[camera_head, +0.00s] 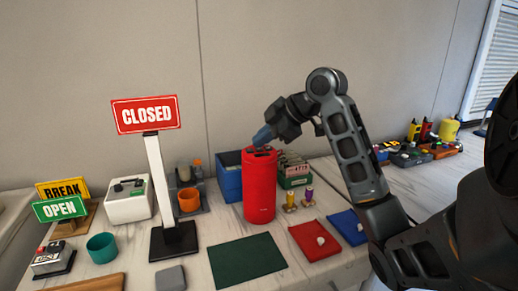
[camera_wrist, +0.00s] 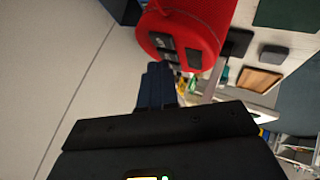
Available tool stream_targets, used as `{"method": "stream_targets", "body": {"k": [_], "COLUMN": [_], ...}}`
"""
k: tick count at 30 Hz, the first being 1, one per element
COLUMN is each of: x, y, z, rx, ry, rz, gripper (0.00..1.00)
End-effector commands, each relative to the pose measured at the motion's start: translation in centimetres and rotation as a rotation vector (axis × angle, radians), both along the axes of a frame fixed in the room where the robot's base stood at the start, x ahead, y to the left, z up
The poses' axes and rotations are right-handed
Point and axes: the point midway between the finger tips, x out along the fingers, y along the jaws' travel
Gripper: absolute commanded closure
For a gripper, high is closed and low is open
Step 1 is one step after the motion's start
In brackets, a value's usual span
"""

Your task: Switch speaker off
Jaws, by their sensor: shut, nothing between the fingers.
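The speaker (camera_head: 260,187) is a red upright cylinder with dark buttons on its top, standing on the table in the head view. In the wrist view the speaker (camera_wrist: 205,22) shows its red side and its top with a row of dark buttons. My gripper (camera_head: 262,137) is shut and empty, with its tips just above the top of the speaker at its back left edge. In the wrist view my gripper's fingers (camera_wrist: 160,75) point at the button row. I cannot tell whether the tips touch a button.
A blue bin (camera_head: 229,181) stands just behind the speaker. A CLOSED sign (camera_head: 145,114) on a white post stands to its left.

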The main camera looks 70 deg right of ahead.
Motion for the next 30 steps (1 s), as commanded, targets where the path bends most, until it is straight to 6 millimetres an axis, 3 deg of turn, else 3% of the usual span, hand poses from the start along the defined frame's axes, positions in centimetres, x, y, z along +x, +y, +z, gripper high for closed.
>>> {"method": "stream_targets", "body": {"k": [6,19,30], "x": [0.0,0.0,0.0], "y": [0.0,0.0,0.0], "z": [1.2,1.5,4.8], "rx": [-0.001,0.0,-0.001], "ry": [-0.001,0.0,-0.001], "rz": [-0.001,0.0,0.001], "gripper": [1.0,1.0,1.0]}}
